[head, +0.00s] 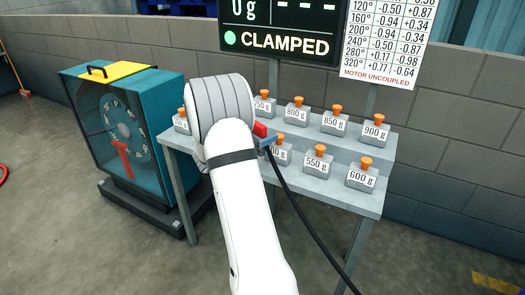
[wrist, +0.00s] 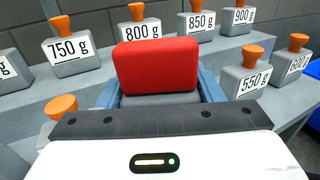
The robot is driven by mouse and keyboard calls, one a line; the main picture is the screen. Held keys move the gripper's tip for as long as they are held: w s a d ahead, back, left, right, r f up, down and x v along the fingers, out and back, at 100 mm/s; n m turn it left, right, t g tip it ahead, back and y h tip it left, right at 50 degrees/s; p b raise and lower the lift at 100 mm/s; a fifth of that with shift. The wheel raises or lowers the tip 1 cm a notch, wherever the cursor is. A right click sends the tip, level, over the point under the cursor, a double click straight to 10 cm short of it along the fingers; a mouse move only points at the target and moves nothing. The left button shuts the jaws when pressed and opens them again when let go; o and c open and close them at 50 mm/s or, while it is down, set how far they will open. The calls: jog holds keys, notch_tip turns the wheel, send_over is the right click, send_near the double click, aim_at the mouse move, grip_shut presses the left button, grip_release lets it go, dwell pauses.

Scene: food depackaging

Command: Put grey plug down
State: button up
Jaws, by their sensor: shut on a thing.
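My gripper (wrist: 160,100) has blue fingers. They are shut on a block with a large red face (wrist: 156,65) and a grey part (wrist: 160,99) below it, which I take to be the grey plug. The plug is held above the stepped weight stand, in front of the 800 g weight. In the head view the red part (head: 260,129) and a blue finger (head: 268,142) show just right of my white arm. A black cable (head: 305,215) runs from there down to the right. My arm hides most of the gripper.
Labelled grey weights with orange knobs, such as the 550 g (head: 316,167) and 900 g (head: 375,135), stand on the two-step grey stand (head: 325,190). A teal dial machine (head: 125,130) stands left. A display (head: 280,30) reading CLAMPED and a number chart (head: 385,40) are behind.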

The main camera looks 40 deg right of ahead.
jog(key=shift+f, duration=2.6)
jog(key=shift+f+b, duration=0.15)
jog(key=shift+b, duration=0.2)
jog(key=o, duration=1.4)
